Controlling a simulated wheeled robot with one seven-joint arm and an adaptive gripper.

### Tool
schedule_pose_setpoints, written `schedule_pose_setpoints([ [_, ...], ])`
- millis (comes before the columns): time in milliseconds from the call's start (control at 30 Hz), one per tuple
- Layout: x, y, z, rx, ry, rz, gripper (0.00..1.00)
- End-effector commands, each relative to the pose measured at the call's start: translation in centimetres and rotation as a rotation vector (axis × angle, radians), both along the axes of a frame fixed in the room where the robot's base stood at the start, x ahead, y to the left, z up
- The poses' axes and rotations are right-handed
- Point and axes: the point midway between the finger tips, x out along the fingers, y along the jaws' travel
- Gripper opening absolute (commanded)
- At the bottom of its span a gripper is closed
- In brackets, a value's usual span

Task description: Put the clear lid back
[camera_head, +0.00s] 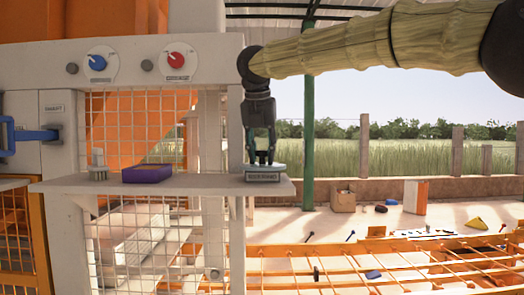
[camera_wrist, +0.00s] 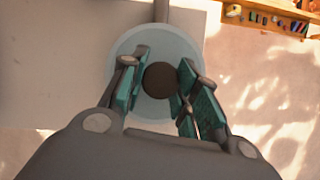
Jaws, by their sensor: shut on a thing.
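The clear lid (camera_wrist: 122,75) is a pale, see-through disc with a dark round knob (camera_wrist: 159,80) at its middle. My gripper (camera_wrist: 160,84) is shut on this knob, one finger on each side. In the head view my gripper (camera_head: 263,160) points straight down at the right end of the white shelf (camera_head: 190,184). Just below its fingertips is a small grey labelled stand (camera_head: 263,177). The lid is at or just above the stand's top; I cannot tell if they touch.
A purple box (camera_head: 146,174) and a small grey-white fitting (camera_head: 97,168) stand on the shelf to the left. Blue (camera_head: 98,62) and red (camera_head: 176,60) knobs are on the panel above. Right of the shelf is open air above an orange rack (camera_head: 370,262).

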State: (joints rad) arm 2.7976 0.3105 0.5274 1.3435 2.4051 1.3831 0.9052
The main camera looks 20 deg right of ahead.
Motion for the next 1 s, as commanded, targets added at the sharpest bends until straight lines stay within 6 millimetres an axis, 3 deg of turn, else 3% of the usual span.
schedule_pose_setpoints([
  [167,0.0,0.0,-0.3,0.0,0.0,0.0,0.04],
  [200,0.0,0.0,-0.3,0.0,0.0,0.0,0.33],
  [300,0.0,0.0,-0.2,0.0,0.0,0.0,0.51],
  [767,-0.1,0.1,0.4,0.0,-0.001,0.0,0.52],
  [1000,-1.3,0.8,3.7,0.0,-0.003,-0.001,0.52],
])
